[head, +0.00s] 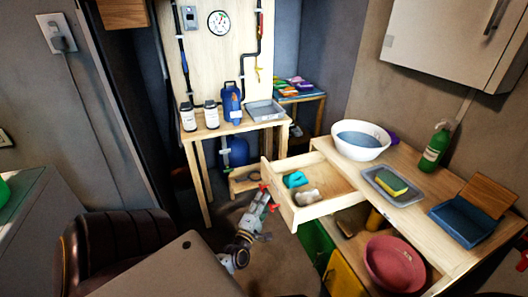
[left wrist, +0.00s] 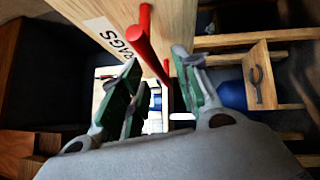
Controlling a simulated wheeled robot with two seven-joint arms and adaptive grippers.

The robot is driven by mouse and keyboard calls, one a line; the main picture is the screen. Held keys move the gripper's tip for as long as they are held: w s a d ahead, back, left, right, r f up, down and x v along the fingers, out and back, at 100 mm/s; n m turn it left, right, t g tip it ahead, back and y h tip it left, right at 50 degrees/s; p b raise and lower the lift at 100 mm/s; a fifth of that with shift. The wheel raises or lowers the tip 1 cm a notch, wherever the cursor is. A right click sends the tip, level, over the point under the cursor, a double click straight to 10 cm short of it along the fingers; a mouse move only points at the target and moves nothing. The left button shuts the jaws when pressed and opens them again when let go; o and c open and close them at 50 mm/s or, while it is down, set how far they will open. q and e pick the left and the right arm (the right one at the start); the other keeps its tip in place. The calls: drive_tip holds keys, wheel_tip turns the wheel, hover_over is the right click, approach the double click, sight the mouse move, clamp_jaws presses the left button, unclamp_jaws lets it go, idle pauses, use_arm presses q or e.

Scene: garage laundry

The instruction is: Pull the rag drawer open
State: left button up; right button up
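The rag drawer (head: 306,211) stands pulled out from the wooden counter, with a teal cloth (head: 295,180) and a pale grey cloth (head: 307,197) inside. Its front, lettered "RAGS" (left wrist: 114,36), and its red bar handle (left wrist: 146,38) show close up in the left wrist view. My left gripper (head: 264,198) is at the drawer front, by the handle. In the left wrist view its green-padded fingers (left wrist: 163,92) are apart, with part of the red handle in the gap; I see no grip on it.
The counter (head: 435,185) holds a white basin (head: 361,141), a tray with a sponge (head: 392,184), a green bottle (head: 436,148) and a blue bin (head: 462,222). A pink bowl (head: 392,262) sits below. A bench (head: 228,128) stands behind. Some floor is clear left of the drawer.

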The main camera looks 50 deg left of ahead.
use_arm(q)
drive_tip(key=v, duration=1)
drive_tip(key=shift+s, duration=0.25)
drive_tip(key=shift+f, duration=0.1)
idle(0.5)
